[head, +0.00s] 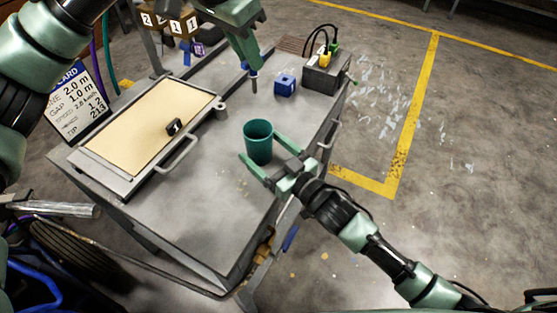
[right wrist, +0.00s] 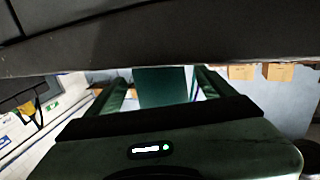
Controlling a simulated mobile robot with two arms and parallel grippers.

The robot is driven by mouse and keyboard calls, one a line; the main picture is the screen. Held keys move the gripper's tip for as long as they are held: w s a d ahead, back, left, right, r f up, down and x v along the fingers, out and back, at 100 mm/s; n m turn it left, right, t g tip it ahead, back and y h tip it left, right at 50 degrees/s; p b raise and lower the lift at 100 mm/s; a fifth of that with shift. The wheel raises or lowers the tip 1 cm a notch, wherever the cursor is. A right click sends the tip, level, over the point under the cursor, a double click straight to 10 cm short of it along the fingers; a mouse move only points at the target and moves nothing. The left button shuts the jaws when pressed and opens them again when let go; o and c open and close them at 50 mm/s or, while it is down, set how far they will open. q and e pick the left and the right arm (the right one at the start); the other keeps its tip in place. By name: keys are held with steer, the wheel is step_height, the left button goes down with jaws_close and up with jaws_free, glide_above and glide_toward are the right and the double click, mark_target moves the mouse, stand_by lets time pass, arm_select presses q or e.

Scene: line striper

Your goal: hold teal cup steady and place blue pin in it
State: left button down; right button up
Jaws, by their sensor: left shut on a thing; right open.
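The teal cup (head: 258,142) stands upright on the grey cart top (head: 225,205). My right gripper (head: 260,146) is open, with one finger on each side of the cup. In the right wrist view the cup (right wrist: 162,86) shows between the two fingers, with gaps on both sides. My left gripper (head: 253,69) is shut on the blue pin (head: 254,83), which hangs upright from it, beyond the cup in the picture. The upper part of the pin is hidden by the fingers.
A blue block (head: 285,86) sits near the far right of the cart, by a grey box (head: 324,74) with cables. A framed tan board (head: 145,122) with a small black piece (head: 174,127) fills the left side. The front of the cart top is clear.

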steer(key=shift+x, duration=1)
steer(key=c, duration=1.4)
arm_select(q)
step_height(320, 180, down, 13)
arm_select(e)
steer(key=shift+c, duration=0.3)
arm_select(q)
steer(key=c, duration=1.3)
jaws_free()
steer(key=shift+c, duration=0.2)
